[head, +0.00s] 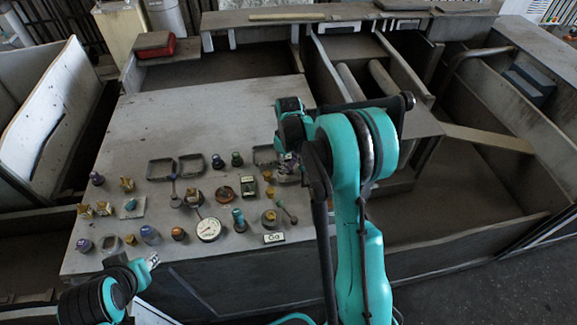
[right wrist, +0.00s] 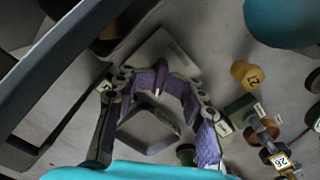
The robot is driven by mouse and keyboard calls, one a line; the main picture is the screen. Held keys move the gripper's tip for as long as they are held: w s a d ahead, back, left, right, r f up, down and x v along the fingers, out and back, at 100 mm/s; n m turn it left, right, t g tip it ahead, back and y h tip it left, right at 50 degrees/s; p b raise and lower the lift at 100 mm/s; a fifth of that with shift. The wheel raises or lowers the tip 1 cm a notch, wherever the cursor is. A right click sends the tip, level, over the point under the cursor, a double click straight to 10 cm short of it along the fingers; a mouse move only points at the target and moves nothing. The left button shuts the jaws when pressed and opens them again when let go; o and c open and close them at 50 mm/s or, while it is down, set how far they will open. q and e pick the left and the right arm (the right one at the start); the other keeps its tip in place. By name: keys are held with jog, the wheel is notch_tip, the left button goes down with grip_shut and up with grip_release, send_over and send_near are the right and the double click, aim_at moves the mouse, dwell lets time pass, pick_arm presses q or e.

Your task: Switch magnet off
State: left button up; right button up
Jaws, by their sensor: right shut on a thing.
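My right gripper (head: 287,168) is low over the right side of the grey worktop, partly hidden by my teal arm. In the right wrist view its purple-padded fingers (right wrist: 160,85) bend inward and meet at the tips, shut on a small part that they mostly hide. A pale grey block (right wrist: 178,48) lies just beyond the fingertips. I cannot tell for sure which part is the magnet or how its switch stands. My left gripper (head: 152,261) is at the front left edge of the worktop, too small to read.
A grey tray (right wrist: 150,140) shows between my right fingers.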

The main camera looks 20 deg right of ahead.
aim_at(288, 167)
jog(key=shift+r, duration=0.1)
jog(key=shift+r+p, duration=1.9)
jog(key=shift+r, duration=1.05)
jog(key=s+a+r+m+t+b, duration=0.2)
jog(key=s+a+r+t+b, duration=0.35)
jog(key=s, duration=0.55)
jog(key=s+a+f+m+t+b, duration=0.1)
jog(key=s+a+f+m+b, duration=0.1)
jog(key=s, duration=0.9)
jog(key=shift+s+a+f+t+b, duration=0.2)
jog(key=shift+a+t+b, duration=0.15)
jog(key=shift+a+b, duration=0.65)
